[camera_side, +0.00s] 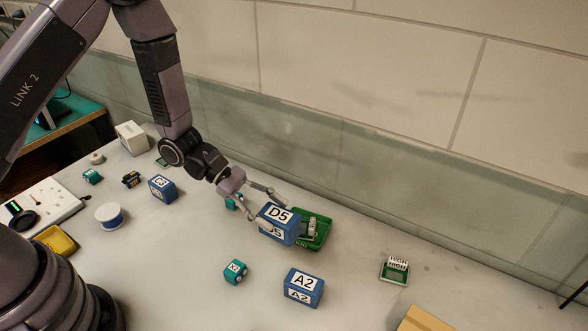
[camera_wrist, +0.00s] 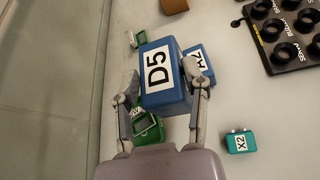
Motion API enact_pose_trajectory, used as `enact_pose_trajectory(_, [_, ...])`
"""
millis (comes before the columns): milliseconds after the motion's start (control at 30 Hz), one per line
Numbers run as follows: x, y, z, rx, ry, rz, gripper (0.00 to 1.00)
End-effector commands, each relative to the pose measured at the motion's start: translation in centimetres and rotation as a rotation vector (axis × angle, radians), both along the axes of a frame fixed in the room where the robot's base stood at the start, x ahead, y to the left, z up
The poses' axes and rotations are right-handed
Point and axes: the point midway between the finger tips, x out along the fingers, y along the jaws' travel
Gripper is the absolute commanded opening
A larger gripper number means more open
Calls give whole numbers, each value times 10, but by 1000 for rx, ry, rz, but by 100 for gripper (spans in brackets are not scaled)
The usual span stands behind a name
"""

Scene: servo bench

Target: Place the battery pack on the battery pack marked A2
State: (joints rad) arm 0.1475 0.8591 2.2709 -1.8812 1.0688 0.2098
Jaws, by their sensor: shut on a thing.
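A blue battery pack marked D5 (camera_side: 276,227) is between the fingers of my gripper (camera_side: 271,208), which is shut on it. In the wrist view the D5 pack (camera_wrist: 165,78) fills the space between the fingertips (camera_wrist: 165,85). A blue battery pack marked A2 (camera_side: 303,287) stands on the bench, nearer the camera and to the right of D5 in the side view. In the wrist view the A2 pack (camera_wrist: 203,64) is partly hidden behind D5. The side view does not clearly show the gap between D5 and the bench.
A green tray (camera_side: 322,241) lies just behind D5. A teal X2 block (camera_side: 235,271) stands left of A2. A green HIGH holder (camera_side: 395,271) and a cardboard-coloured block (camera_side: 423,320) are to the right. A blue C3 pack (camera_side: 162,188) stands at left. Bench between A2 and the HIGH holder is clear.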

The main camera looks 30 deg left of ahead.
Motion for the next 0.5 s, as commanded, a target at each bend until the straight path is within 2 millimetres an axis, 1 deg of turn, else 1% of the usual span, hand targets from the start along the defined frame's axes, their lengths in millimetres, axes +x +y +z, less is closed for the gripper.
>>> enact_pose_trajectory(33, [-6,-21,3,-2,3,-16,4])
enact_pose_trajectory(100, [-12,-40,6,-5,9,-22,4])
enact_pose_trajectory(200, [-19,-59,10,-8,14,-24,4])
enact_pose_trajectory(267, [-21,-65,8,-9,18,-26,4])
enact_pose_trajectory(300, [-22,-67,4,-10,22,-25,4])
enact_pose_trajectory(500, [-23,-69,-27,-9,23,-24,4])
